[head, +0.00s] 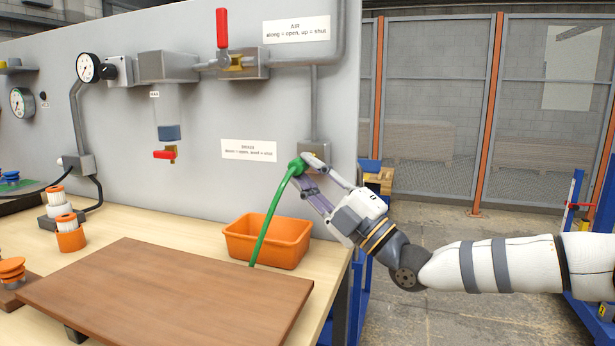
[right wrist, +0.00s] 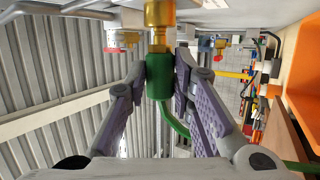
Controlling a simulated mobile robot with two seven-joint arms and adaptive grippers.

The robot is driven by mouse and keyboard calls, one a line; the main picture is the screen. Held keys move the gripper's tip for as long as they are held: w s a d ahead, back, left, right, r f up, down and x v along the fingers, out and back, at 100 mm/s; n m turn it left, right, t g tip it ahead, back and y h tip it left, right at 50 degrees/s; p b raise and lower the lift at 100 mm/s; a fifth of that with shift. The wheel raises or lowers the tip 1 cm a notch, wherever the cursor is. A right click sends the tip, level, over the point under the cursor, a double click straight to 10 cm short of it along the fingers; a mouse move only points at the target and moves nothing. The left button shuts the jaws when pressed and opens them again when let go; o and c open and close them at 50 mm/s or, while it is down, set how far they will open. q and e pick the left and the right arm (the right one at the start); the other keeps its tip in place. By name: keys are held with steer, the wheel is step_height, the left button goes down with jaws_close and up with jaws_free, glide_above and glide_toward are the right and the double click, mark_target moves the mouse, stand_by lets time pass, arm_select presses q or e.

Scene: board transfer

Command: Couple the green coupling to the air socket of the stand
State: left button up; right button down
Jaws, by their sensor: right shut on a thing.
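The green coupling (head: 296,167) is at the lower right of the grey stand panel (head: 215,110), close to the small grey box (head: 313,150) under the air pipe. My right gripper (head: 304,169) is shut on it. In the right wrist view the coupling (right wrist: 159,78) is upright between both fingers. A brass fitting (right wrist: 159,14) is straight ahead of it, its narrow neck in line with and meeting the coupling's end. I cannot tell whether it is locked. The green hose (head: 269,222) hangs down to the board's far edge. The air socket is hidden in the head view. My left gripper is not in view.
An orange bin (head: 267,243) stands on the bench below the gripper. A brown board (head: 165,292) lies in front. A red-handled air valve (head: 222,30) and gauges (head: 88,67) are on the panel. Filters (head: 70,235) stand at left. Open floor is at right.

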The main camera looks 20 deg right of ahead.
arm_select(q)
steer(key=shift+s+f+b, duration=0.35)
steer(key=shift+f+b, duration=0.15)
arm_select(e)
steer(key=shift+w+d, duration=0.4)
steer(key=shift+w, duration=0.25)
steer(key=c, duration=1.3)
jaws_free()
steer(key=v, duration=1.2)
